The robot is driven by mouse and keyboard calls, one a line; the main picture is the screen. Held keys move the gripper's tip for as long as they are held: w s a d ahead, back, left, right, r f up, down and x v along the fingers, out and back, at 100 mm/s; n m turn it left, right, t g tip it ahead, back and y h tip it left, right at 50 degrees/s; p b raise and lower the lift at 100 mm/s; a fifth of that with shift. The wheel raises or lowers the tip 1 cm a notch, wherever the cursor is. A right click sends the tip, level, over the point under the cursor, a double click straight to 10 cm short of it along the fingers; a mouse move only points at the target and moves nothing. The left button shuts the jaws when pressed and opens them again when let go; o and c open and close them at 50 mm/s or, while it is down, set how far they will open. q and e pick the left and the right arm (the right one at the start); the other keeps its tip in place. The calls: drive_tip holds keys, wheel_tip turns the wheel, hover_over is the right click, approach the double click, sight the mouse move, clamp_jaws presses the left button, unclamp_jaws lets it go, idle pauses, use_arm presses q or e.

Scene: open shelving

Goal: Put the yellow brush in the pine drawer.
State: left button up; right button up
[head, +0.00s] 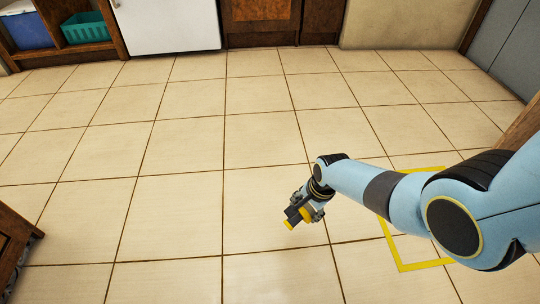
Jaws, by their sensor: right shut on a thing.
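My right gripper (302,214) hangs over the tiled floor near the middle of the view, at the end of my light-blue right arm. It is shut on a small yellow thing (288,225), which looks like the yellow brush. Only a short yellow part shows; the gripper hides the rest. My left gripper is not in view. I cannot make out a pine drawer in this view.
Open wooden shelving at the upper left holds a blue bin (28,30) and a teal basket (86,28). A white panel (165,25) and dark wooden doors (262,12) stand along the back. Brown wooden furniture (14,238) is at the lower left. The floor between is clear.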

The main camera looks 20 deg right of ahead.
use_arm(q)
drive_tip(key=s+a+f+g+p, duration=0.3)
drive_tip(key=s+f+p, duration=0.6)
drive_tip(key=p, duration=0.7)
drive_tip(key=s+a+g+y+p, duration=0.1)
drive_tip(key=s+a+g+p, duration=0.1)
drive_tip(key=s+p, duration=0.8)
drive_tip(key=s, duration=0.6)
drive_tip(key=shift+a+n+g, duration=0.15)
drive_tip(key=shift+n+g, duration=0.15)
use_arm(e)
drive_tip(key=w+r+t, duration=0.1)
drive_tip(key=w+r, duration=0.2)
drive_tip(key=r, duration=0.9)
drive_tip(key=w+r+t, duration=0.1)
drive_tip(key=w+r, duration=0.3)
drive_tip(key=r, duration=0.9)
drive_tip(key=w+r+t, duration=0.1)
drive_tip(key=w+r, duration=0.3)
drive_tip(key=r, duration=0.9)
drive_tip(key=shift+w+r, duration=0.15)
drive_tip(key=shift+r, duration=0.05)
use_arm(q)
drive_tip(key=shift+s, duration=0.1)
